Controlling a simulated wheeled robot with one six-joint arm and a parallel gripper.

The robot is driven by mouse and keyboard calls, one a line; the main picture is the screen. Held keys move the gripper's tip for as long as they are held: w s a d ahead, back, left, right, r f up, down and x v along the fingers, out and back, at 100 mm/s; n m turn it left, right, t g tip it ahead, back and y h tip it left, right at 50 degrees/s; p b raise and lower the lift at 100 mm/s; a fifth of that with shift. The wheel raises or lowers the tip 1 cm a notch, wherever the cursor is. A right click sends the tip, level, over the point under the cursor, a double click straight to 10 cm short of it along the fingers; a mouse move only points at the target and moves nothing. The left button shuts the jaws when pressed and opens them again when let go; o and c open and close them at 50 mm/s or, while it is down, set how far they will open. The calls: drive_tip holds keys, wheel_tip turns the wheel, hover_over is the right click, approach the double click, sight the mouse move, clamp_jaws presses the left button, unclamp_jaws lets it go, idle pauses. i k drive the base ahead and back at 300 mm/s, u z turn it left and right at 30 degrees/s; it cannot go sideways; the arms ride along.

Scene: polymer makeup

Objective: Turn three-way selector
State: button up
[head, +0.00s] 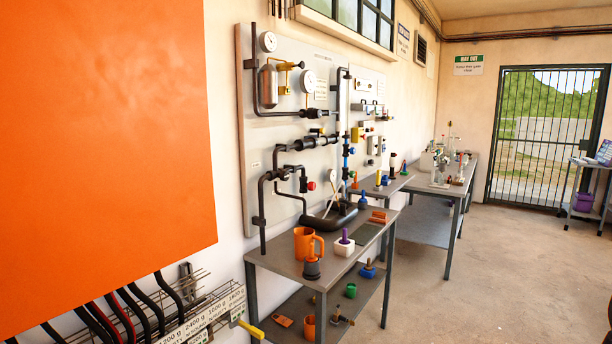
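A pale wall panel (290,162) carries dark pipes, gauges and several valves. I cannot tell which fitting is the three-way selector. A yellow-handled fitting (290,66) sits near the upper gauges. A small red knob (311,186) is on the lower pipework, and a yellow block (357,133) is at the panel's right part. These are small and their settings cannot be read. My gripper is not in view.
A grey bench (283,262) below the panel holds an orange jug (303,243) and several small items. A large orange surface (100,150) fills the left. A barred gate (545,135) stands at the back. The floor (470,280) to the right is clear.

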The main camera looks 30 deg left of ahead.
sight(284, 175)
drive_tip(key=u, duration=0.2)
drive_tip(key=i, duration=0.55)
drive_tip(key=u, duration=0.95)
drive_tip(key=i, duration=0.35)
drive_tip(key=u, duration=0.4)
